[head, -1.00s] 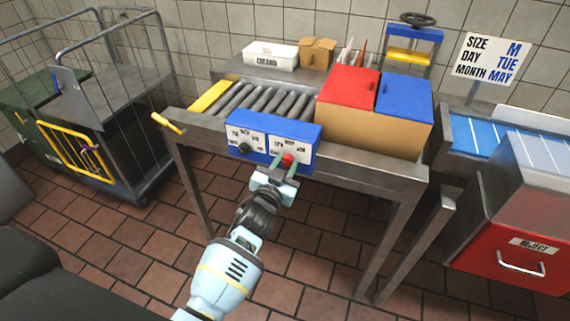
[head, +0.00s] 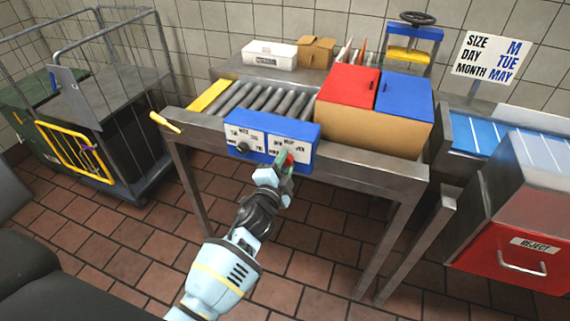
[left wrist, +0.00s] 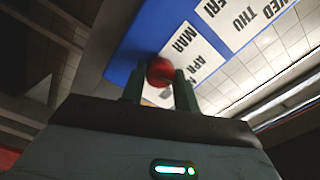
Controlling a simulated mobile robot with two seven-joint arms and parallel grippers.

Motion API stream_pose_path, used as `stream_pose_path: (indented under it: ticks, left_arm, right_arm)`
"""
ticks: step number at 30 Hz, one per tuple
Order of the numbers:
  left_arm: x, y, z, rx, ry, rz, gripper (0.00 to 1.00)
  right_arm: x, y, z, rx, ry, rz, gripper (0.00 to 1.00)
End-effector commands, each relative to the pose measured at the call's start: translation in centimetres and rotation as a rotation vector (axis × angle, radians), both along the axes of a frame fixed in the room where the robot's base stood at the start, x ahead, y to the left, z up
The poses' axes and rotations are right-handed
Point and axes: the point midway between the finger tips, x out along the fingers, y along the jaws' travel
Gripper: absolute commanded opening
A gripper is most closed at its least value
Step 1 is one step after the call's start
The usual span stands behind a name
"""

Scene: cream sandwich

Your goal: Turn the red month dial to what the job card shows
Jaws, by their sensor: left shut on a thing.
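The red month dial (left wrist: 160,71) sits on the right white label of the blue control box (head: 306,131). My left gripper (head: 285,160) is shut on the dial, and its two fingers flank it in the left wrist view (left wrist: 160,88). The gripper looks rolled to one side. "MAR" and "APR" are readable beside the dial in the left wrist view; the dial's pointer is hidden. The job card (head: 492,58) at the back right reads size M, day TUE, month MAY. My right gripper is not in view.
A black day dial (head: 243,148) is on the box's left label. The box is on the front of a metal roller table (head: 370,168). Red (head: 348,88) and blue (head: 404,97) lids stand to the right. A yellow handle (head: 166,122) juts out at left.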

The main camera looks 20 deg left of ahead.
Motion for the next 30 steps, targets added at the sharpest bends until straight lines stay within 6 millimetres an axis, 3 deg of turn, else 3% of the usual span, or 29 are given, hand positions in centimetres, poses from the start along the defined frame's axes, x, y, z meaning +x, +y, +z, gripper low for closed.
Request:
stream_pose_path:
  ticks: [12,29,30]
  left_arm:
    - [-0.03,0.00,-0.14,0.204,-0.006,0.001,0.07]
    - [-0.02,0.03,-0.16,0.235,-0.005,0.001,0.07]
    - [-0.02,0.03,-0.16,0.235,-0.005,0.001,0.32]
  right_arm:
    - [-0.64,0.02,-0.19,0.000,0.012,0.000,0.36]
    - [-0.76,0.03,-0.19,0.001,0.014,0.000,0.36]
    - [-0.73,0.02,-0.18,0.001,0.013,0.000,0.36]
